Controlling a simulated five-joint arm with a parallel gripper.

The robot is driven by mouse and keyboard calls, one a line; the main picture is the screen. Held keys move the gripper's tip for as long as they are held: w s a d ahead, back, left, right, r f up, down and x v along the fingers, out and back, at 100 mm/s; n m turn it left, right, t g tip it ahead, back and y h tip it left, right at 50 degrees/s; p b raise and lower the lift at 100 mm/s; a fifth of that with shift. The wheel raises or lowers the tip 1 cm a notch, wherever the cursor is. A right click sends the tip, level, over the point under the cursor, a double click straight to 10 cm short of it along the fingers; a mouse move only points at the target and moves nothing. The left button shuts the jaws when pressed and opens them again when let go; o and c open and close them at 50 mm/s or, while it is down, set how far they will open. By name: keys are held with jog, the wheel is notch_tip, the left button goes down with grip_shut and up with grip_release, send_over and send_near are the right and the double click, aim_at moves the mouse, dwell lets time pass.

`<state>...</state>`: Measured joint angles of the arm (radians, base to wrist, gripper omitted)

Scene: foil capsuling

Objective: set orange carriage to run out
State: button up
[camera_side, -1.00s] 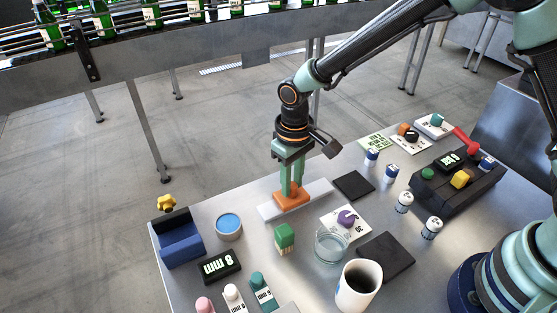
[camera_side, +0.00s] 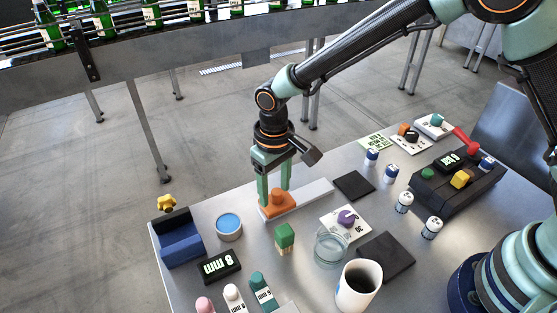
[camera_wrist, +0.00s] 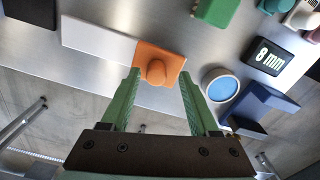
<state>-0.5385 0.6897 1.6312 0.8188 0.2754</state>
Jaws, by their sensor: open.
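The orange carriage (camera_side: 281,206), a flat block with a rounded knob, sits on a white rail (camera_side: 316,190) at the rail's left end in the side view. In the wrist view the carriage (camera_wrist: 170,60) covers the right end of the rail (camera_wrist: 95,38). My gripper (camera_side: 275,194) is open, its green fingers low on either side of the carriage's knob. In the wrist view my gripper's fingertips (camera_wrist: 158,75) stand apart with visible space between them and the knob. Whether a finger touches the carriage's edge I cannot tell.
A blue-lidded tin (camera_side: 229,225) and a blue holder (camera_side: 180,243) stand left of the rail. A green-topped block (camera_side: 284,237), a glass (camera_side: 331,246) and a purple knob (camera_side: 346,217) are in front. A dark pad (camera_side: 354,185) lies right of the rail.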

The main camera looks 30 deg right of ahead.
aim_at(275, 192)
notch_tip(275, 192, up, 12)
dwell(0.5)
jog(key=s+d+r+m+t, duration=0.1)
jog(key=d+r, duration=0.3)
jog(key=d, duration=0.2)
jog(key=s+d+r+t, duration=0.1)
jog(key=s+d+r, duration=0.1)
jog(key=d+r, duration=0.3)
jog(key=s+d+m+t, duration=0.1)
jog(key=s+d, duration=0.3)
jog(key=d, duration=0.2)
jog(key=s+d+m+t, duration=0.1)
jog(key=s+d+t, duration=0.1)
jog(key=s+d, duration=0.2)
jog(key=d, duration=0.2)
jog(key=shift+d+f+t, duration=0.3)
jog(key=shift+d, duration=0.05)
